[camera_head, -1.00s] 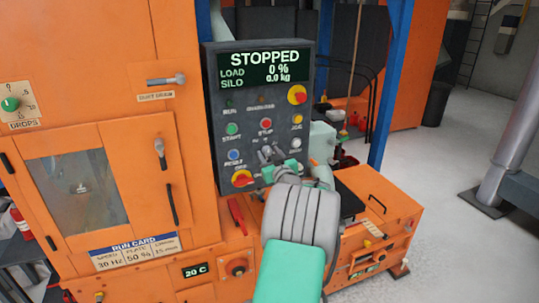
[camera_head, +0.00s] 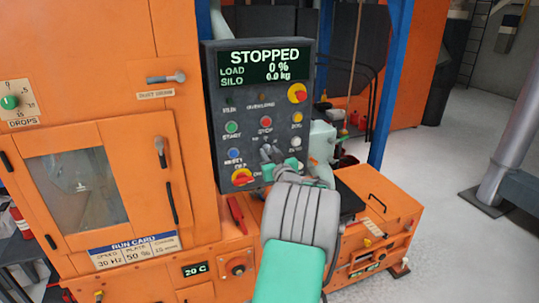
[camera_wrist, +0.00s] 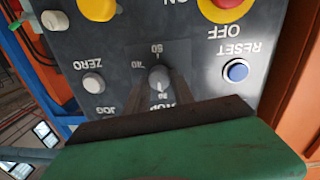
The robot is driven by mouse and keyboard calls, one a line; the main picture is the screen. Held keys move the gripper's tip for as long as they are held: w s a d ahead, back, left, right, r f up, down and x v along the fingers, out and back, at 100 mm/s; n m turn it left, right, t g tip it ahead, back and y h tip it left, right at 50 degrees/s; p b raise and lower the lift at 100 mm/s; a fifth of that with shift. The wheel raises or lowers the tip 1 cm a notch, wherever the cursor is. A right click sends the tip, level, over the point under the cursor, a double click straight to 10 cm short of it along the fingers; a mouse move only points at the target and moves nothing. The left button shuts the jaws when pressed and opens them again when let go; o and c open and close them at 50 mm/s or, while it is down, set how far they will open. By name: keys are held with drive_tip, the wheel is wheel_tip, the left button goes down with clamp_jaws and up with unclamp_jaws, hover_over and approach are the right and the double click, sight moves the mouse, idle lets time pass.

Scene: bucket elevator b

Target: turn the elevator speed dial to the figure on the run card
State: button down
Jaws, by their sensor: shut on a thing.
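The speed dial (camera_wrist: 158,75) is a small grey knob on the dark control panel (camera_head: 212,120). It shows upside down in the wrist view, with 40 and 50 printed near it and a white mark at its end. I cannot tell exactly which figure it points to. My gripper (camera_head: 270,155) is shut on the dial, and its dark fingers partly cover the dial and scale. The run card (camera_head: 134,250) on the orange cabinet reads speed 30 Hz and plate 50 %. The display (camera_head: 265,68) reads STOPPED, load 0 %, silo 0.0 kg.
A blue reset button (camera_wrist: 235,71) and a white zero button (camera_wrist: 93,83) flank the dial. Open grey floor (camera_head: 460,140) lies to the right.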

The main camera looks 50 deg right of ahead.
drive_tip(key=m+b, duration=0.4)
drive_tip(key=m, duration=0.1)
drive_tip(key=shift+f, duration=0.1)
drive_tip(key=m+b, duration=0.1)
drive_tip(key=m, duration=0.5)
drive_tip(key=shift+s+d+y+b, duration=0.1)
drive_tip(key=shift+d+y+b, duration=0.05)
drive_tip(key=shift+y+b, duration=0.15)
idle(0.4)
drive_tip(key=c, duration=1.1)
unclamp_jaws()
drive_tip(key=b+v, duration=0.1)
drive_tip(key=v, duration=0.3)
drive_tip(key=b+v, duration=0.1)
drive_tip(key=v, duration=0.2)
drive_tip(key=shift+s+a+r, duration=0.25)
drive_tip(key=shift+s, duration=0.1)
